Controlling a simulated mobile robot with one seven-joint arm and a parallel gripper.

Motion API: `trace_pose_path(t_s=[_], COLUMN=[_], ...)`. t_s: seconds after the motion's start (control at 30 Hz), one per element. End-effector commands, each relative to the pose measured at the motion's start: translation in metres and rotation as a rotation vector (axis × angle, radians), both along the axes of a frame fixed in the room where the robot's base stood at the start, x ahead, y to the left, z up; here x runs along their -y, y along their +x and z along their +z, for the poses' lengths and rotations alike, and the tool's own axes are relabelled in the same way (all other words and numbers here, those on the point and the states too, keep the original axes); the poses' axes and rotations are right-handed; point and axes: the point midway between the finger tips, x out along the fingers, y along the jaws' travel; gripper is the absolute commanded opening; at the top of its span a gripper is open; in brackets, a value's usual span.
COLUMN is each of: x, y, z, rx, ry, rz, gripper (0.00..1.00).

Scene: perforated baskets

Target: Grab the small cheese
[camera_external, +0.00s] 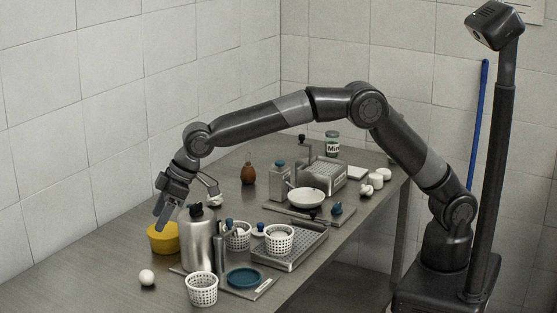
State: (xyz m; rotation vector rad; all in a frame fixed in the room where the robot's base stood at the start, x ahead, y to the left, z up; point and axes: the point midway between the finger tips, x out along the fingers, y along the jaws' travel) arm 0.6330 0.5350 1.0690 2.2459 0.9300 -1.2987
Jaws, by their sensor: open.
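A yellow round block (163,239), which looks like the cheese, sits on the steel table at the left, behind the metal bottle. My gripper (162,204) is open and hangs from the bent arm, just above the yellow block, with its fingers pointing down. One finger reaches close to the top of the block; I cannot tell whether it touches. Nothing shows between the fingers. The right edge of the block is partly hidden by the bottle.
A metal bottle (200,243) stands close right of the block. A white egg-like ball (147,277) lies in front. White perforated baskets (202,290), a blue dish (243,278) and a grey tray (290,250) crowd the right. The table's left side is clear.

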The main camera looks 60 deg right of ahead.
Motion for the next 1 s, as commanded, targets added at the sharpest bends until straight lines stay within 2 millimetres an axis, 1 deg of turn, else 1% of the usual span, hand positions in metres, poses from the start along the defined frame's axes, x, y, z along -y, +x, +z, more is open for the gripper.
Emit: trace_pose_path(t_s=[0.03, 0.1, 0.2, 0.33, 0.5, 0.63, 0.83, 1.0], x=[0.001, 0.0, 0.0, -0.003, -0.012, -0.017, -0.02, -0.022], y=[-0.001, -0.001, 0.0, 0.003, 0.012, 0.018, 0.023, 0.034], z=[-0.018, -0.042, -0.063, -0.08, -0.102, -0.114, -0.125, -0.149], rx=[-0.004, -0.006, -0.002, -0.002, -0.002, -0.001, -0.001, -0.003], ry=[-0.004, -0.004, -0.002, -0.002, -0.002, -0.002, -0.001, -0.002], rz=[0.0, 0.0, 0.0, 0.001, 0.001, 0.001, 0.0, -0.001], gripper=[0.64, 0.64, 0.64, 0.64, 0.64, 0.64, 0.64, 0.64])
